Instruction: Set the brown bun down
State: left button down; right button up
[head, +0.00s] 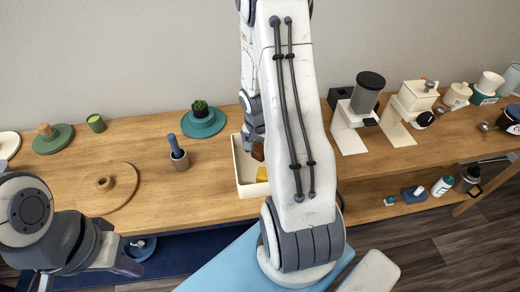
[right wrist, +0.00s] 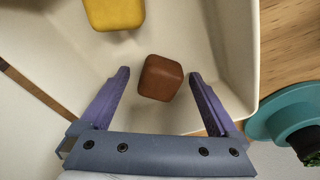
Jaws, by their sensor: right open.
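The brown bun (right wrist: 161,78) lies in the cream tray (right wrist: 218,105), near its front wall in the right wrist view. It also shows as a small brown patch in the head view (head: 258,152), partly hidden by my right arm. My right gripper (right wrist: 158,74) is open, with a purple finger on either side of the bun and a visible gap on both sides. In the head view my right gripper (head: 254,142) reaches down into the tray. My left arm is at the lower left, and its gripper (head: 128,267) is too unclear to read.
A yellow bun (right wrist: 114,11) lies in the same tray. A teal dish with a plant (head: 203,121) stands just outside it. A cup with a blue-handled tool (head: 178,157) and a round wooden board (head: 122,190) are to the left. A grinder (head: 367,93) stands to the right.

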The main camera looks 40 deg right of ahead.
aim_at(258, 153)
notch_tip(258, 153, up, 12)
jog(key=a, duration=0.1)
jog(key=shift+s+a+p, duration=0.2)
jog(key=shift+s+p, duration=0.15)
jog(key=shift+p, duration=0.05)
jog(key=s+a+r+n+y, duration=0.15)
jog(key=a+n, duration=0.25)
jog(key=a, duration=0.5)
jog(key=a+r+n+h, duration=0.1)
jog(key=a+r+n, duration=0.3)
jog(key=a, duration=0.5)
jog(key=s+a+r+n+y, duration=0.1)
jog(key=s+a+n, duration=1.1)
jog(key=s+a, duration=0.1)
jog(key=shift+s+r+g+y, duration=0.3)
jog(key=shift+s+r+y, duration=0.05)
jog(key=shift+s, duration=0.2)
